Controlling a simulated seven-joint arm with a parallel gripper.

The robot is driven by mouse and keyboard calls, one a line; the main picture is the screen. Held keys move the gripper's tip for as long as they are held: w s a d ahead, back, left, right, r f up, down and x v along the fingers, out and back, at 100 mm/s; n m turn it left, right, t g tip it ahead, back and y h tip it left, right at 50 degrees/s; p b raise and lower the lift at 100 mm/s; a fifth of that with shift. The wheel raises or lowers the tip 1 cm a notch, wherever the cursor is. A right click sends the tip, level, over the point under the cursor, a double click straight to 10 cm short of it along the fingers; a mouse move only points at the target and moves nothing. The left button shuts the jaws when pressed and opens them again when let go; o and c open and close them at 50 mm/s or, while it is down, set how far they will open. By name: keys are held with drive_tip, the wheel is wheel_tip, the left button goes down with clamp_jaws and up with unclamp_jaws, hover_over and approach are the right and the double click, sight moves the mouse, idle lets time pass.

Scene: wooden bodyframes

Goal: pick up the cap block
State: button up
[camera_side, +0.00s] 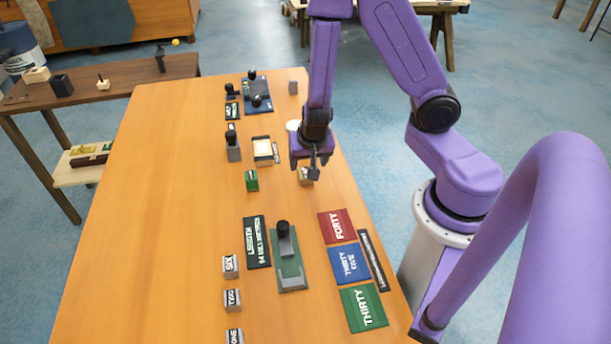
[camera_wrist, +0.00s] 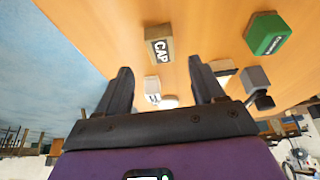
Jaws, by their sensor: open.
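The cap block (camera_wrist: 158,43) is a small tan block with a black label reading CAP. In the wrist view it lies beyond my fingertips, roughly centred between them. In the side view the cap block (camera_side: 306,176) sits on the table just below my gripper, which partly hides it. My gripper (camera_side: 313,167) is open and empty above it. In the wrist view my gripper (camera_wrist: 160,67) shows its two dark fingers spread apart, not touching the block.
A green block (camera_side: 252,180) stands to the left, with a cream-topped tray (camera_side: 263,149) behind it. Red (camera_side: 335,226), blue (camera_side: 349,263) and green (camera_side: 363,307) plates lie towards the front. A grey slider on a green base (camera_side: 288,262) stands left of them.

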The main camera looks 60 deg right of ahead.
sight(305, 171)
drive_tip(key=shift+f, duration=0.1)
drive_tip(key=shift+x, duration=2.55)
drive_tip(key=shift+w+a, duration=0.1)
drive_tip(key=shift+a, duration=0.05)
drive_tip(key=c, duration=1.1)
